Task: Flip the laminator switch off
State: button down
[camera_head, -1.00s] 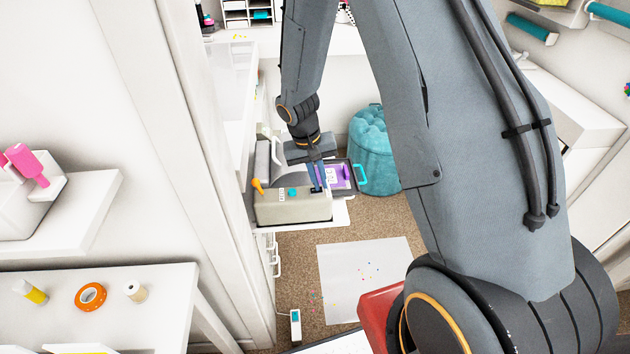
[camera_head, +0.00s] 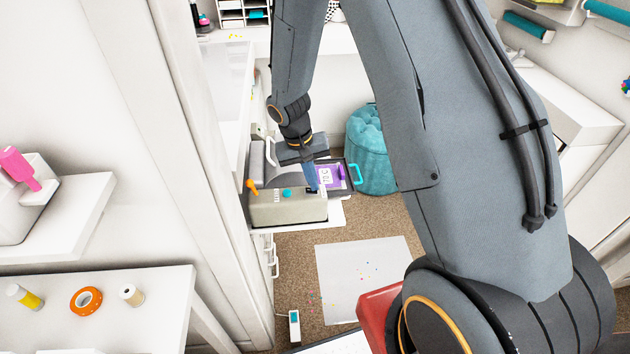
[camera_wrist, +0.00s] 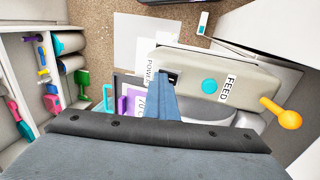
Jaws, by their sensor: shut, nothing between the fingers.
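The laminator (camera_head: 285,208) is a beige-grey box on a white shelf, with an orange knob and a teal button. In the wrist view the laminator (camera_wrist: 215,68) shows the teal button beside a "FEED" label. Its dark switch (camera_wrist: 171,77) lies at the other end, next to a "POWER" label. My gripper (camera_wrist: 165,88) is shut and empty, its tips at the switch and partly covering it. In the head view my gripper (camera_head: 312,185) points down at the laminator's right end. I cannot tell whether the tips touch the switch, or which way it is set.
A purple item (camera_head: 327,176) and a dark tray with a teal handle (camera_head: 357,173) lie beside the laminator. A teal pouf (camera_head: 372,150) stands to the right. A white sheet (camera_head: 362,280) lies on the carpet. A closet wall edge stands close on the left.

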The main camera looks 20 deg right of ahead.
jog(key=shift+s+a+f, duration=0.1)
jog(key=shift+s+f, duration=0.25)
jog(key=shift+f, duration=0.2)
jog(key=shift+r, duration=0.3)
jog(key=d+r, duration=0.4)
jog(key=r, duration=1)
jog(key=shift+s+a, duration=0.1)
jog(key=s+a+r+n+t+y, duration=0.1)
jog(key=s, duration=0.6)
jog(key=s+a+r+n+y, duration=0.1)
jog(key=s+a+r, duration=0.1)
jog(key=s, duration=0.6)
jog(key=shift+t, duration=0.4)
